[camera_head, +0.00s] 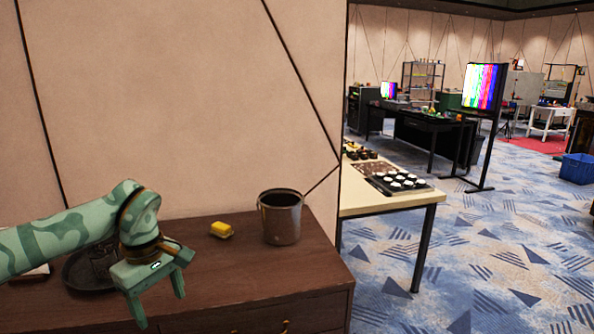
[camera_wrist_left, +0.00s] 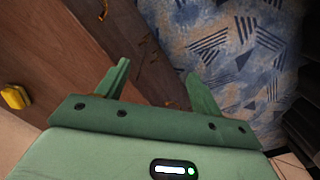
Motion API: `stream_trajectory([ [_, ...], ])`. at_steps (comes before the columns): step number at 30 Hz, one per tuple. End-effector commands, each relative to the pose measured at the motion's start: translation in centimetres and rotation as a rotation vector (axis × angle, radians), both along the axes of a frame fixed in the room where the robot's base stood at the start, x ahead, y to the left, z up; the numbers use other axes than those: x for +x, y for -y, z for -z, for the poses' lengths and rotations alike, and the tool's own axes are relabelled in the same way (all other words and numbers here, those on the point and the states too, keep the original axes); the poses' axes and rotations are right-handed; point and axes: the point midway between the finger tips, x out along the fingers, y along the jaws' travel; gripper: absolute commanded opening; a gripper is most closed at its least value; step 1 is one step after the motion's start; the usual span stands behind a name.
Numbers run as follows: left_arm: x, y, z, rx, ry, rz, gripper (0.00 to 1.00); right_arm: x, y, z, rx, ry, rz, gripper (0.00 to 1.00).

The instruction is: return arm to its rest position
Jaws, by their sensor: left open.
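My left arm reaches in from the left in the head view, over a dark wooden cabinet (camera_head: 240,263). My left gripper (camera_head: 160,306) points downward near the cabinet's front edge, its fingers apart with nothing between them. In the left wrist view the open fingers (camera_wrist_left: 163,92) show the cabinet's drawer front and the carpet beyond them. My right gripper is in neither view.
A yellow block (camera_head: 221,229) and a metal bucket (camera_head: 281,217) stand on the cabinet. A dark round tray (camera_head: 78,273) is partly hidden behind my arm. A beige wall rises behind. A light table (camera_head: 385,200) stands to the right, with open carpet (camera_head: 500,260) beyond.

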Motion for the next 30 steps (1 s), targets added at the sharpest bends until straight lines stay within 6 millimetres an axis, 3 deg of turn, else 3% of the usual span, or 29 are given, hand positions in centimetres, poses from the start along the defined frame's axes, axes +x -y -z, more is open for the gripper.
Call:
stream_trajectory([
  [11,-0.2,5.3,4.0,-0.241,-0.086,-0.121,0.66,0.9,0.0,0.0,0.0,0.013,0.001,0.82],
  [16,-0.5,10.0,7.1,-0.47,-0.189,-0.287,0.66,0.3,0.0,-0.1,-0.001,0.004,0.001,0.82],
  [19,-0.6,13.4,9.4,-0.662,-0.301,-0.472,0.66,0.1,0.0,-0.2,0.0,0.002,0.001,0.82],
  [22,-0.5,16.7,12.3,-0.896,-0.474,-0.777,0.66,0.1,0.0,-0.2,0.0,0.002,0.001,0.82],
  [24,0.0,18.0,15.3,-1.074,-0.644,-1.103,0.66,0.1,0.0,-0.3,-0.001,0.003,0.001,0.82],
  [26,0.3,17.6,19.2,-1.206,-0.813,-1.456,0.66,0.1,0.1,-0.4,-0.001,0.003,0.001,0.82],
  [27,0.1,16.6,22.2,-1.27,-0.915,-1.698,0.66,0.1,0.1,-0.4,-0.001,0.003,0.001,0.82],
  [30,-1.5,13.6,28.8,-1.339,-1.087,-2.172,0.66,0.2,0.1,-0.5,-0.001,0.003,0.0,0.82],
])
